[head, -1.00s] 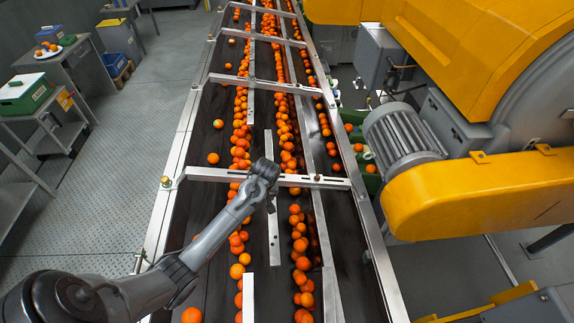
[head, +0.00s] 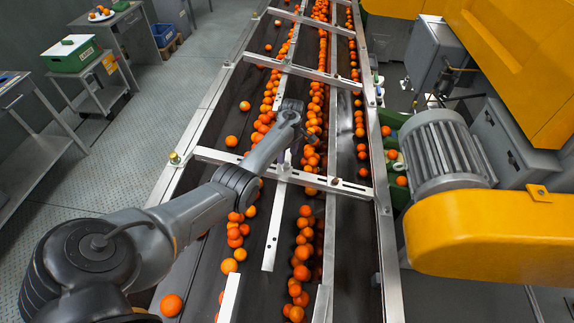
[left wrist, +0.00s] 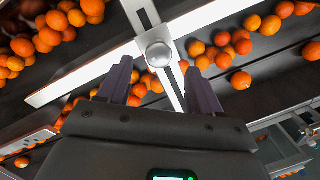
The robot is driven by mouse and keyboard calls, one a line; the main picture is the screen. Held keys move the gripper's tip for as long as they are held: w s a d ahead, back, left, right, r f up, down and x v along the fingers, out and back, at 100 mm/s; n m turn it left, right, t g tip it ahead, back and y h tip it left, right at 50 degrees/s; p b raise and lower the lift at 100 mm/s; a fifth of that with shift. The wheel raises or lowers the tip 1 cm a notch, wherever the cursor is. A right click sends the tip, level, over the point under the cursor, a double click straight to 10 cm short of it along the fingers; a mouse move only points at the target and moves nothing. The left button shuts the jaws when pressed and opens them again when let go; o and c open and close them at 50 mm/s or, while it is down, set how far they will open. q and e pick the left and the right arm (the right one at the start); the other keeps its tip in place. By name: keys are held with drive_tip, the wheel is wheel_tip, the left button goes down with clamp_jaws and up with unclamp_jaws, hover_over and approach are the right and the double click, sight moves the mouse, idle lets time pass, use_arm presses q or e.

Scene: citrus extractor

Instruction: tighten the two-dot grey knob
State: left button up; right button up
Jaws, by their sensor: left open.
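In the left wrist view a round, plain grey knob (left wrist: 158,54) sits where a pale crossbar (left wrist: 85,76) meets a slotted strip. No dots can be made out on it. My left gripper (left wrist: 156,72) is open, with one dark finger on each side of the knob in that picture; it looks apart from the knob, with nothing held. In the head view my left gripper (head: 298,118) is over the conveyor, beyond the nearer crossbar (head: 338,186). I cannot tell the knob apart there. My right gripper is not in view.
Rows of oranges (head: 302,255) lie on the dark belt between metal guide strips (head: 274,232). A yellow machine housing (head: 490,235) and a grey ribbed motor (head: 440,150) stand to the right. Carts and a green box (head: 72,54) stand to the left.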

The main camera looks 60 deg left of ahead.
sight(287, 163)
use_arm(q)
drive_tip(key=shift+s+d+f+b, duration=0.1)
drive_tip(key=shift+f+b, duration=0.1)
drive_tip(key=shift+f, duration=0.8)
drive_tip(key=shift+s+a+f+b, duration=0.1)
drive_tip(key=shift+f+b, duration=0.05)
drive_tip(key=shift+f, duration=0.85)
drive_tip(key=shift+s+d+f+b, duration=0.1)
drive_tip(key=shift+f+b, duration=0.1)
drive_tip(key=shift+f, duration=0.8)
drive_tip(key=c, duration=1.1)
drive_tip(key=shift+o, duration=0.2)
drive_tip(key=shift+m, duration=0.4)
